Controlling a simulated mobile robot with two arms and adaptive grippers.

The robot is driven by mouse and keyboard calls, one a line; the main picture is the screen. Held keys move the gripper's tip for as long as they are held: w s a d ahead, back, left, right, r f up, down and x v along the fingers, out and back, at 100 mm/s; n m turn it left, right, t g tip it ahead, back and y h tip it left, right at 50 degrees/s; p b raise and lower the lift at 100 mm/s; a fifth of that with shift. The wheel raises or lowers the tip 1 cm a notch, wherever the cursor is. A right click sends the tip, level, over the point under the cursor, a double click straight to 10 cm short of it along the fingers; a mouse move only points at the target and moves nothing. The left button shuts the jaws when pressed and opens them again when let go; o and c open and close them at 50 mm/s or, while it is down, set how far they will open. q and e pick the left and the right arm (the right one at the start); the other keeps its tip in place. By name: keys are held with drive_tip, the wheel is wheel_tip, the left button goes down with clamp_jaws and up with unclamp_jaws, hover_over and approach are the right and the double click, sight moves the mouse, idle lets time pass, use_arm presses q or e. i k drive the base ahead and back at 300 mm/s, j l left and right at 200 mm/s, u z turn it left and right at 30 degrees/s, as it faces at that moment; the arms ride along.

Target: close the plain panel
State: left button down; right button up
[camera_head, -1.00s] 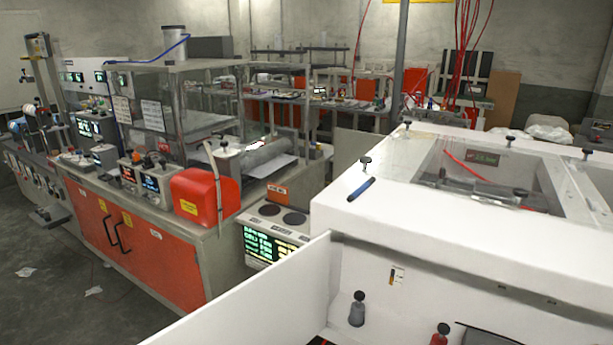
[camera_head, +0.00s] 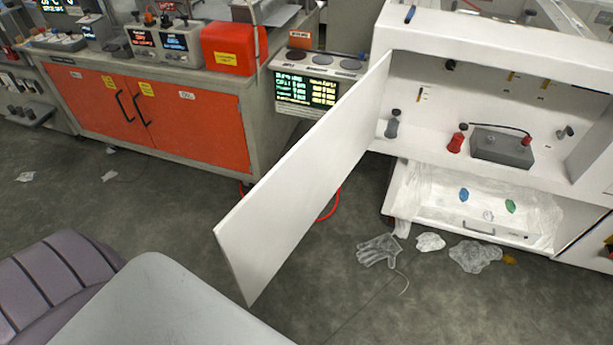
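A plain white panel (camera_head: 305,175) stands swung open from the left side of the white cabinet (camera_head: 470,38). Its far edge meets the cabinet's left front edge, and its free edge points toward me at the lower left. The panel's face is flat, with no handle or marking visible on it. The cabinet's interior is exposed to the right of the panel. Neither of my grippers is in view, and nothing is seen touching the panel.
Inside the cabinet are a red-bodied bottle (camera_head: 456,140), a grey bottle (camera_head: 392,125) and a grey box (camera_head: 503,147). Below, a lined drawer (camera_head: 470,228) sticks out. A clear glove (camera_head: 380,250) lies on the floor. An orange-doored bench (camera_head: 195,125) stands left; floor between is open.

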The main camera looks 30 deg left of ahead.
sight(257, 236)
drive_tip(key=j+z, duration=0.15)
drive_tip(key=j, duration=0.35)
drive_tip(key=k+j+z, duration=0.1)
drive_tip(key=j, duration=0.35)
drive_tip(key=j+z, duration=0.15)
drive_tip(key=j, duration=0.35)
drive_tip(key=k+j+z, duration=0.15)
drive_tip(key=j, duration=0.3)
